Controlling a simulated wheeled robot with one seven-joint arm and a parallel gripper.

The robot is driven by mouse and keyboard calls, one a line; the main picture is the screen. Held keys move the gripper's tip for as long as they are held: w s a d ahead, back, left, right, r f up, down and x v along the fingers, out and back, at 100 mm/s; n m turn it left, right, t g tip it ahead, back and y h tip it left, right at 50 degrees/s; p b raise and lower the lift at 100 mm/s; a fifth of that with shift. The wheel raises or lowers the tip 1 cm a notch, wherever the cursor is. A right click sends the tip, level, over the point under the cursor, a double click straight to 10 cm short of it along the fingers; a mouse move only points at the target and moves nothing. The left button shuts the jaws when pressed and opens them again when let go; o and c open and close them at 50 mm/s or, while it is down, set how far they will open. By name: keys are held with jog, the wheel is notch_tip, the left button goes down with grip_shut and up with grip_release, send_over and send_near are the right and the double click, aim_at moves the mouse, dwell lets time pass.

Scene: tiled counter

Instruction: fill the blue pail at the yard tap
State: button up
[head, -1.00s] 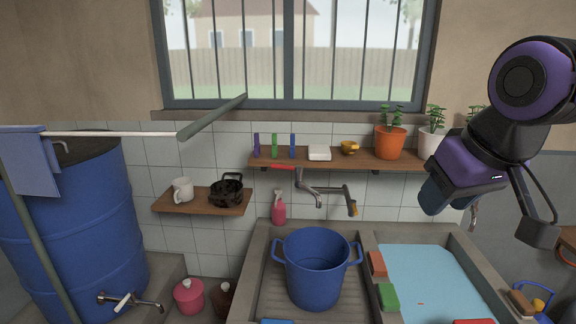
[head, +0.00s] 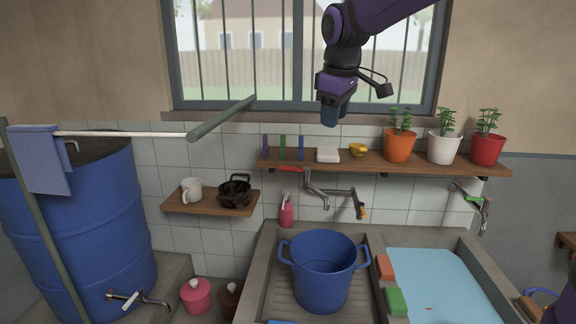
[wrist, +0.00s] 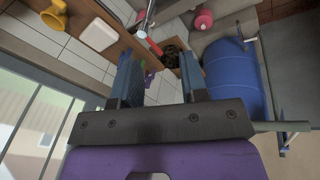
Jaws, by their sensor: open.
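The blue pail (head: 322,281) stands upright in the left, ribbed basin of the sink, with a handle on each side. I see no water in the part of its inside that shows. A wall tap (head: 334,191) with a red lever (head: 290,169) has its spout end above the pail's rear right side. Another tap (head: 470,195) with a green lever is over the right basin. A third tap (head: 138,299) with a pale lever is on the blue barrel. My gripper (head: 331,121) is open and empty, high above the shelf before the window; its fingers (wrist: 158,68) show apart in the wrist view.
The right basin (head: 428,283) holds light blue water. A red sponge (head: 386,267) and a green one (head: 397,301) lie on the divider. A rail (head: 222,118) with a cloth juts out at left.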

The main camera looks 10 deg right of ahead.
aim_at(294, 170)
jog(key=w+a+f+n+g, duration=0.1)
jog(key=w+a+f+n, duration=0.25)
jog(key=w, duration=0.45)
jog(key=w+a+f+n, duration=0.2)
jog(key=w+a+f, duration=0.25)
jog(key=w, duration=0.35)
jog(key=shift+m, duration=0.25)
jog(key=f, duration=0.3)
jog(key=w+d+f, duration=0.1)
jog(key=f, duration=0.3)
jog(key=w+f, duration=0.1)
jog(key=f, duration=0.3)
jog(key=shift+w+d, duration=0.15)
jog(key=shift+d, duration=0.1)
grip_shut()
